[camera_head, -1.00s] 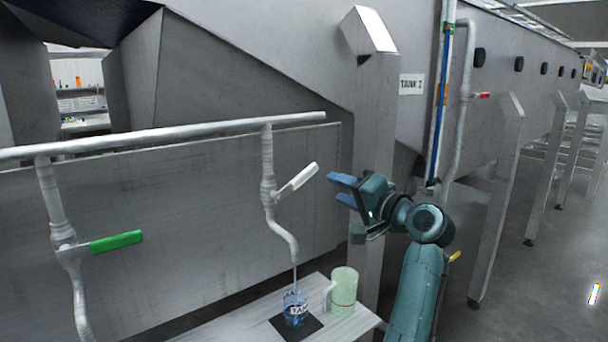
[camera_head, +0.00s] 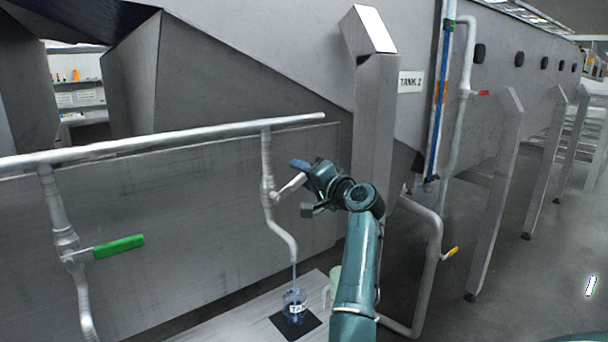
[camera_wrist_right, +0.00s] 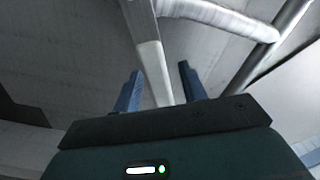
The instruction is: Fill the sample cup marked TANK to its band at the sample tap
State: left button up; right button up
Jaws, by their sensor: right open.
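The clear sample cup (camera_head: 295,309), its label partly reading "TAN", stands upright on a black mat (camera_head: 312,327) under the sample tap's spout (camera_head: 293,250). A thin bluish stream runs from the spout into the cup, which holds bluish water. I cannot tell its level against the band. The tap's white lever (camera_head: 289,187) slants up to the right. My right gripper (camera_head: 300,187) is open at the lever's outer end. In the right wrist view the lever (camera_wrist_right: 152,65) lies between the two blue fingers (camera_wrist_right: 160,88), with gaps on both sides. My left gripper is not in view.
A pale green jug (camera_head: 335,274) stands right of the cup, partly hidden by my right arm. A green-handled tap (camera_head: 118,246) hangs from the same pipe (camera_head: 170,144) at left. A grey post (camera_head: 373,130) stands behind my right gripper. The bench's left part (camera_head: 235,330) is clear.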

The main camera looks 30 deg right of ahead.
grip_shut()
dwell(0.4)
